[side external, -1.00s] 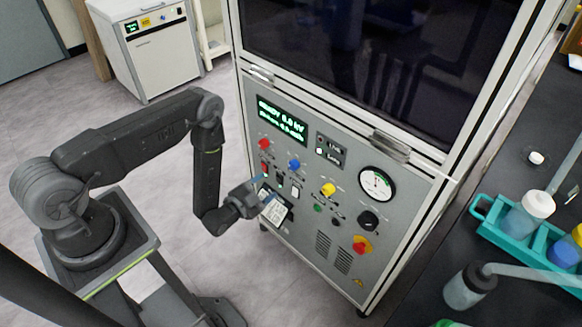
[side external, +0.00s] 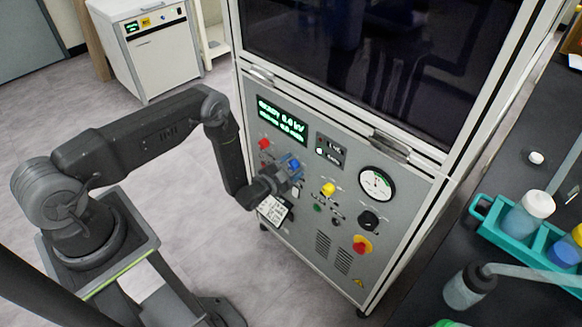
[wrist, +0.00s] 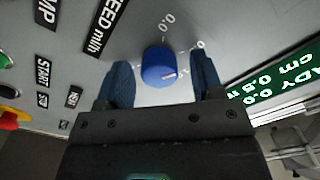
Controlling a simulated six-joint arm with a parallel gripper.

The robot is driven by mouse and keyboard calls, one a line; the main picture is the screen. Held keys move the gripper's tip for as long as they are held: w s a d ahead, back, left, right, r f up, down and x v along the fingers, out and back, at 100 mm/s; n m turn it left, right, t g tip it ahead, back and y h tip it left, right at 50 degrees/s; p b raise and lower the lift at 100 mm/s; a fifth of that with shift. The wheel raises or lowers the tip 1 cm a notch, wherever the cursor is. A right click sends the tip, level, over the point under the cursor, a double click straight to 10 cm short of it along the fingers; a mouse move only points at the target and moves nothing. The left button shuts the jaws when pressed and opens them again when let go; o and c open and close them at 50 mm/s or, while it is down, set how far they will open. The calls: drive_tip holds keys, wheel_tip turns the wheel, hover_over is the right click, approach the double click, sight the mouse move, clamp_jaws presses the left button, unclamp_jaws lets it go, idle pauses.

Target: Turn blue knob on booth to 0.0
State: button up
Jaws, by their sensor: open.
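The blue knob (wrist: 157,67) is on the grey booth panel (side external: 300,235). In the wrist view it sits between the two blue fingers of my gripper (wrist: 162,78), with a visible gap on each side. The fingers are open. A white pointer line on the knob faces right in that view, away from the printed 0.0 mark (wrist: 168,22) above it. In the side view, the blue knob (side external: 294,165) shows at my gripper (side external: 281,171), which partly covers the panel there. Whether the fingertips touch the panel cannot be told.
A red knob (side external: 264,144) is left of the blue one and a yellow knob (side external: 328,189) right of it. A green-lit display (side external: 282,121) is above. A gauge (side external: 377,184), black knob (side external: 368,220) and red-yellow stop button (side external: 362,246) are farther right.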

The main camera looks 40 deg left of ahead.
drive_tip(key=c, duration=0.9)
drive_tip(key=n, duration=0.5)
drive_tip(key=shift+n, duration=0.3)
drive_tip(key=n, duration=0.6)
drive_tip(key=shift+a, duration=0.15)
drive_tip(key=shift+n, duration=0.3)
drive_tip(key=o, duration=0.9)
drive_tip(key=shift+s, duration=0.1)
